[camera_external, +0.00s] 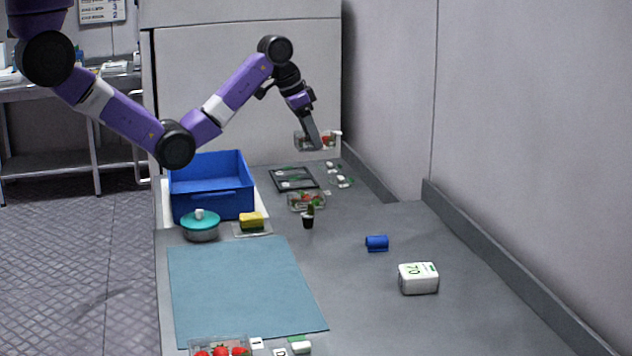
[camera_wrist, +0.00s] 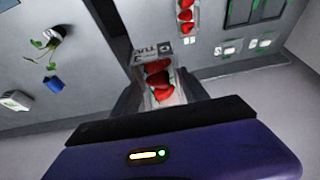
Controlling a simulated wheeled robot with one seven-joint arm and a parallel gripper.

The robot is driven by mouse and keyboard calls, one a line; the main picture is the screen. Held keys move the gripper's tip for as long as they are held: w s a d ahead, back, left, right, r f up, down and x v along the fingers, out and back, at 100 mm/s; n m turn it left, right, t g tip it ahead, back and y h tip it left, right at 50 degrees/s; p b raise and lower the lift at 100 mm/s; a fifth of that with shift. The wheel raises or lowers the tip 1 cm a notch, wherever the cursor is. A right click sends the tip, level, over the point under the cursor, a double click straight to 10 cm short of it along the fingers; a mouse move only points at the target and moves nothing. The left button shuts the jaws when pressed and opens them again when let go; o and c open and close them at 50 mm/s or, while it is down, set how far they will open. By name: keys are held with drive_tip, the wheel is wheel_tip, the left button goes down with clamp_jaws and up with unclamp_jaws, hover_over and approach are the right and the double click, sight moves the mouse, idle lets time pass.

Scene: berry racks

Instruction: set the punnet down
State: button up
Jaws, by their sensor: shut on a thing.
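My gripper (camera_external: 316,142) is shut on a clear punnet (camera_external: 329,141) with red berries and holds it in the air above the far end of the counter (camera_external: 370,214). In the wrist view the held punnet (camera_wrist: 163,92) sits between the fingers, with strawberries and a printed label showing. Part of it is hidden by the gripper body. A second punnet (camera_external: 306,203) of red berries stands on the counter below; it also shows in the wrist view (camera_wrist: 185,16). A third punnet (camera_external: 218,347) is at the near edge, partly cut off.
A black tray (camera_external: 279,185) and small white blocks (camera_external: 341,181) lie at the far end. A blue crate (camera_external: 212,204), teal-lidded pot (camera_external: 200,228), yellow sponge (camera_external: 251,220) and blue-grey mat (camera_external: 243,290) are left. A small pot (camera_external: 308,221), blue cylinder (camera_external: 377,243) and white box (camera_external: 418,286) stand right.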

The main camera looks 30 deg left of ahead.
drive_tip(key=s+d+r+m+g+p, duration=0.1)
drive_tip(key=s+d+r+m+p, duration=0.15)
drive_tip(key=s+d, duration=0.3)
drive_tip(key=s+d+r+m+g+h+p, duration=0.1)
drive_tip(key=s+d+r+m, duration=0.3)
drive_tip(key=s, duration=0.3)
drive_tip(key=s+d+r+m+g+p, duration=0.1)
drive_tip(key=s+d+m, duration=0.2)
drive_tip(key=s+d, duration=0.35)
drive_tip(key=s+m+g+y+p, duration=0.2)
drive_tip(key=s+m+g, duration=0.2)
drive_tip(key=s+m, duration=1.35)
drive_tip(key=s+f+n, duration=0.1)
drive_tip(key=f, duration=0.5)
drive_tip(key=s+f+n, duration=0.2)
drive_tip(key=f, duration=0.5)
drive_tip(key=s+f+n+b, duration=0.1)
drive_tip(key=f, duration=0.5)
drive_tip(key=shift+s+f, duration=0.15)
drive_tip(key=shift+s, duration=0.2)
drive_tip(key=shift+f, duration=0.1)
drive_tip(key=shift+f, duration=0.1)
drive_tip(key=o, duration=1.4)
drive_tip(key=shift+o, duration=0.2)
